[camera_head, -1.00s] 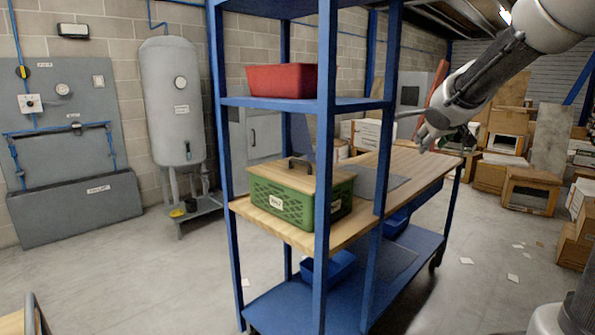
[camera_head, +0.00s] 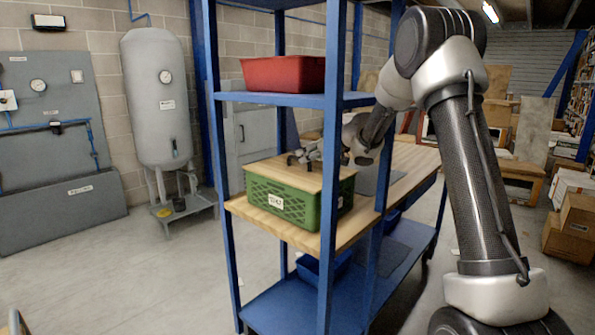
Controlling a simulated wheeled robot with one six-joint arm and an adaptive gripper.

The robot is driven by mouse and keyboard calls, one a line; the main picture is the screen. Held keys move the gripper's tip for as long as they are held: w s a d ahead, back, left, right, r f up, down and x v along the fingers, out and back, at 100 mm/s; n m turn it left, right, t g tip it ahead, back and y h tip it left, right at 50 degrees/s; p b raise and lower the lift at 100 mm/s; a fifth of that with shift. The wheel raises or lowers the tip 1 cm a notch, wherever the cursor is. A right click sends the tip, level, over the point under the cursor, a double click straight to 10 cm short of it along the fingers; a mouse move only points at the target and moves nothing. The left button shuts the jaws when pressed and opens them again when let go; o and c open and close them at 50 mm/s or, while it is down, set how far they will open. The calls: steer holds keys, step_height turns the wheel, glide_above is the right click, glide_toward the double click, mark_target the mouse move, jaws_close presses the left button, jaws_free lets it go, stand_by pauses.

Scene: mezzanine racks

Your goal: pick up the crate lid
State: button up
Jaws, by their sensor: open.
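The crate lid (camera_head: 276,172) is a flat light-wood board lying on top of a green crate (camera_head: 279,202) with a white label. The crate stands on the wooden middle shelf (camera_head: 268,223) of a blue rack. My gripper (camera_head: 292,160) reaches in from the right, just above the lid at its dark handle. Its fingers are apart. The handle is largely hidden by the fingers, and I cannot tell whether they touch it. A rack post hides part of the crate and of my gripper.
Blue rack posts (camera_head: 331,150) stand close to my arm. A red bin (camera_head: 283,74) sits on the upper shelf (camera_head: 285,99) above the lid. A blue bin (camera_head: 325,266) is on the lower shelf. The wooden shelf right of the crate is mostly clear.

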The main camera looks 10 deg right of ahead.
mark_target(299, 165)
steer(key=x, duration=0.5)
steer(key=shift+a+f, duration=0.1)
steer(key=shift+f, duration=0.05)
jaws_close()
